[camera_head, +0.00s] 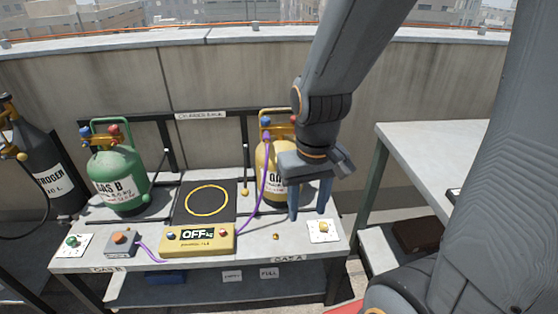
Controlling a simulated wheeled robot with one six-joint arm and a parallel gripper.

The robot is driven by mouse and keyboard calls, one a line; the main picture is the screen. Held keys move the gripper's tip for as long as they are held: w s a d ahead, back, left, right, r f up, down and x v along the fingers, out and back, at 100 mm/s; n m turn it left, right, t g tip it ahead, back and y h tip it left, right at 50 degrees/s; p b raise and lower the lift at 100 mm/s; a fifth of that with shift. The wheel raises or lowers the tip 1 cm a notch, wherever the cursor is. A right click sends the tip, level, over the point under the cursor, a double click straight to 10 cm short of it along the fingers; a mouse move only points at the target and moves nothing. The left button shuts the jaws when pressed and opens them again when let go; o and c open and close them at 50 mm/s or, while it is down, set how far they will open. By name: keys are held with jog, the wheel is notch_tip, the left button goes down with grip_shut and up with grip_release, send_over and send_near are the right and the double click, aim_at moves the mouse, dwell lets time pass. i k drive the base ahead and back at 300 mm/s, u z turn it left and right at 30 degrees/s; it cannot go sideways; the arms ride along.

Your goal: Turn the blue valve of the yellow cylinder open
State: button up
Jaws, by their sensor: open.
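The yellow cylinder (264,163), labelled as a gas, stands upright at the right part of the bench, partly hidden behind my gripper and arm. Its blue valve (266,122) shows at the top left of the cylinder, with a red valve (293,120) to its right, partly covered by my arm. A purple hose (266,172) runs from near the blue valve down to the bench. My gripper (310,215) points down in front of the cylinder's right side, below the valves. Its fingers are apart with nothing seen between them. Whether it touches the cylinder cannot be told.
A green cylinder (118,178) stands at the bench's left, with a dark nitrogen cylinder (48,168) beyond. A yellow box reading OFF (197,240) sits by a black scale plate (187,212). A grey table (432,150) stands right. A concrete parapet (215,85) runs behind.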

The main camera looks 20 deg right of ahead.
aim_at(265, 121)
jog(key=k, duration=1.2)
jog(key=u, duration=0.85)
jog(key=i, duration=0.65)
jog(key=u, duration=0.6)
jog(key=i, duration=0.7)
jog(key=z, duration=0.65)
jog(key=i, duration=0.8)
jog(key=z, duration=0.7)
